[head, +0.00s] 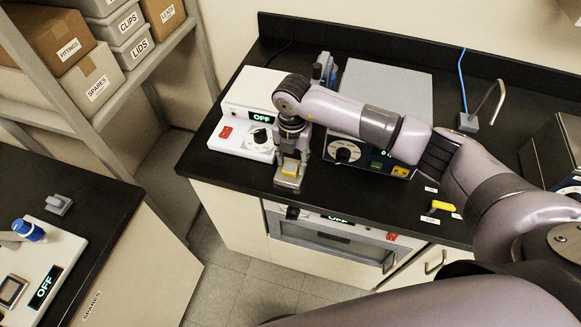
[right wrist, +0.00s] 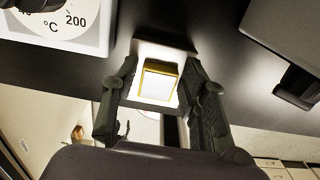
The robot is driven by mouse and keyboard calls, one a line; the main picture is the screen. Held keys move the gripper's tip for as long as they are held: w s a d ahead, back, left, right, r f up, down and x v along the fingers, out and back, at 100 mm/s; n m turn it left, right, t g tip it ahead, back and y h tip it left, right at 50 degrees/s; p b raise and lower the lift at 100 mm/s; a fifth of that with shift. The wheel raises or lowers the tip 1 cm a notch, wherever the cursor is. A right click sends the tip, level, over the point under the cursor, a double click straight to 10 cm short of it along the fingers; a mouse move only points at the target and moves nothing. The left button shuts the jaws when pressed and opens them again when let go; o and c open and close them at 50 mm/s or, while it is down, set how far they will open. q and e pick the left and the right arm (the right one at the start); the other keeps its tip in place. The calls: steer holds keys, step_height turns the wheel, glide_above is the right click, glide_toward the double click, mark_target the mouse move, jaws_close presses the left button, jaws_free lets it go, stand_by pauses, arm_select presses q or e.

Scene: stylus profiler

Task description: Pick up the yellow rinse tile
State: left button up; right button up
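The yellow rinse tile (head: 290,167) sits on a small pale metal stand (head: 288,181) near the front edge of the black counter. In the right wrist view the tile (right wrist: 158,82) shows a pale face with yellow edges, on a bright plate (right wrist: 165,50). My right gripper (head: 291,158) points down over the tile. In the right wrist view its two fingers (right wrist: 159,75) are apart, one on each side of the tile, with a visible gap at each side. The fingers partly hide the stand in the head view. My left gripper is not in view.
A white hotplate reading OFF (head: 243,138) stands left of the stand. A grey-topped instrument with a dial (head: 385,85) stands behind right. A yellow handle (head: 443,206) lies to the right on the counter. Shelves with boxes (head: 92,82) stand at upper left.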

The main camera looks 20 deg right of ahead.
mark_target(292, 163)
steer(key=c, duration=0.6)
steer(key=shift+r, duration=0.1)
steer(key=shift+w+r, duration=0.1)
steer(key=shift+r, duration=0.45)
step_height(292, 163, up, 19)
steer(key=b, duration=0.5)
steer(key=shift+f, duration=0.1)
steer(key=o, duration=0.4)
jaws_close()
